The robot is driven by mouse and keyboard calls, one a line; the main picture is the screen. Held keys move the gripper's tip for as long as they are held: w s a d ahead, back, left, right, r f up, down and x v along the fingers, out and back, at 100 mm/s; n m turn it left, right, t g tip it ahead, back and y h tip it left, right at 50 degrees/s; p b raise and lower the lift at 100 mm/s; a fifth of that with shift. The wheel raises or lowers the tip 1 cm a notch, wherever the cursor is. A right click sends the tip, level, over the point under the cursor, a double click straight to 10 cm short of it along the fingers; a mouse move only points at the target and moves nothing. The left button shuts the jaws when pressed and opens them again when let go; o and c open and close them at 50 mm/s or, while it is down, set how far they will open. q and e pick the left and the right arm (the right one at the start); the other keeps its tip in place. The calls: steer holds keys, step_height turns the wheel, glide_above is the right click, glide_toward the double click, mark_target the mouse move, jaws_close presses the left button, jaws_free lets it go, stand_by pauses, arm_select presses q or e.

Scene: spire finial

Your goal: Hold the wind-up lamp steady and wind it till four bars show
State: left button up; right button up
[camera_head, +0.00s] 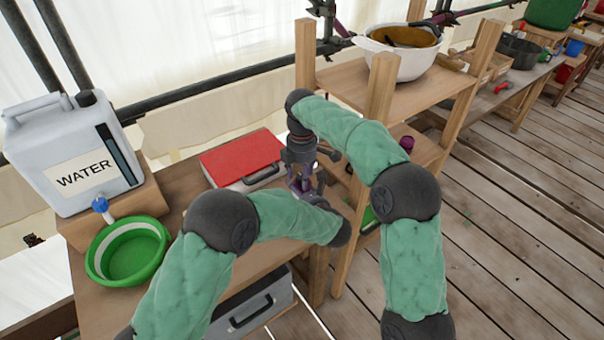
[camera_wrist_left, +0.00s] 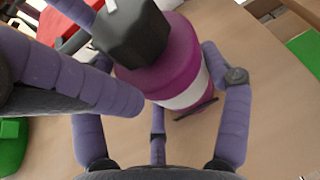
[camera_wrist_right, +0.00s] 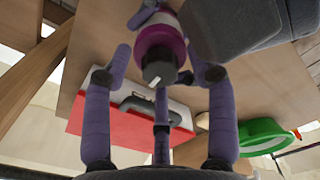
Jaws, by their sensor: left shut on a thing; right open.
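The wind-up lamp (camera_wrist_left: 180,60) is a magenta cylinder with a white band and a black faceted knob (camera_wrist_left: 130,32) bearing a white mark. It also shows in the right wrist view (camera_wrist_right: 160,40), the knob facing that camera. In the head view my arms mostly hide it. My left gripper (camera_wrist_left: 155,95) is shut on the lamp's body, its purple fingers around it. My right gripper (camera_wrist_right: 158,75) is open, its fingers spread around the knob's end; I cannot tell whether any touches it. No charge bars are readable.
A red-lidded case (camera_head: 240,160) lies behind the grippers on the wooden bench (camera_head: 185,185). A water jug (camera_head: 75,150) and green bowl (camera_head: 128,250) stand left. A wooden shelf (camera_head: 345,80) with a white basin (camera_head: 400,55) is close on the right.

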steer(key=c, duration=1.2)
steer(key=shift+o, duration=0.2)
steer(key=shift+m, duration=0.3)
steer(key=m, duration=0.3)
steer(key=shift+m, duration=2)
